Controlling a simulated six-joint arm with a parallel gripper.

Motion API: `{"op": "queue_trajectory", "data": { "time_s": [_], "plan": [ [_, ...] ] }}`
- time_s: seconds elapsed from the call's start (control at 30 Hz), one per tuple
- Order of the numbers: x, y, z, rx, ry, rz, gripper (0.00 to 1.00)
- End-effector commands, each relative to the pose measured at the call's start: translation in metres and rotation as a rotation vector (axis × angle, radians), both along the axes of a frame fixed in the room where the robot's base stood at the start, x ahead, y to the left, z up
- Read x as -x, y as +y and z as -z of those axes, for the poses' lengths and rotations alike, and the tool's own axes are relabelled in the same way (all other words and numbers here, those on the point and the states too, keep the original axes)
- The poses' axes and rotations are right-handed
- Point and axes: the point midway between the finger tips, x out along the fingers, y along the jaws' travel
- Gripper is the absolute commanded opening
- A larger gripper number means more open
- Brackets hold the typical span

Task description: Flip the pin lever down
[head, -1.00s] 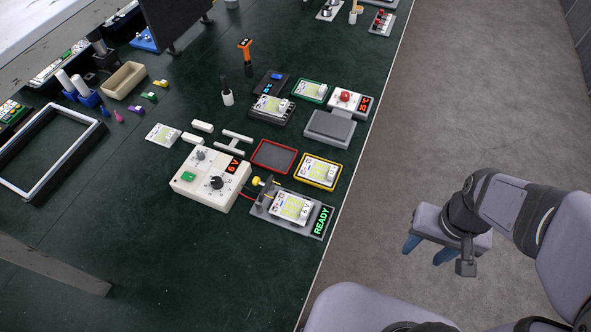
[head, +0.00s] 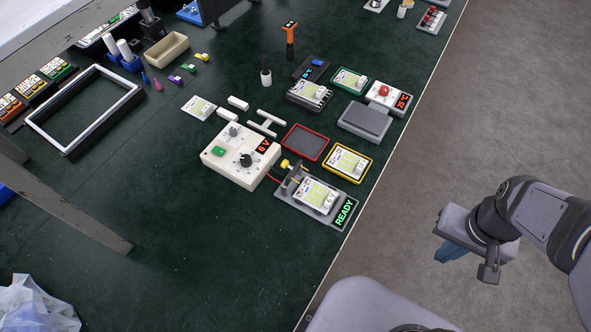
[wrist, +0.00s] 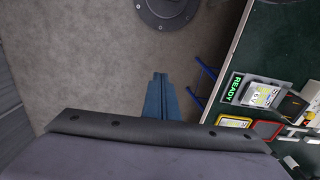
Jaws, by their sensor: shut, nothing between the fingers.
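The test fixture (head: 283,196) is a grey plate at the table's right edge, with a green READY display (head: 344,211). It holds a floodlight housing (head: 316,194) with a yellow panel, marked 6V. A yellow-knobbed lever, which looks like the pin lever (head: 287,163), stands up at its back left; the exact lever angle is too small to tell. The fixture's READY display also shows in the wrist view (wrist: 235,88). My gripper (head: 447,255) is off the table, over the floor to the right, well apart from the lever. Its blue fingers (wrist: 160,76) are together and empty.
A cream control box (head: 225,165) with a 6V display stands left of the fixture. A red-rimmed tray (head: 305,142) and a yellow-rimmed housing (head: 348,162) lie behind it.

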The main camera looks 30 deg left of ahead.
Motion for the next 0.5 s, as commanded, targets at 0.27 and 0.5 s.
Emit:
{"op": "queue_trajectory", "data": {
  "time_s": [0.27, 0.5],
  "plan": [
    [-0.052, 0.041, -0.012, -0.01, -0.018, -0.197, 0.0],
    [-0.104, 0.117, -0.03, -0.027, -0.038, -0.47, 0.0]
  ]
}}
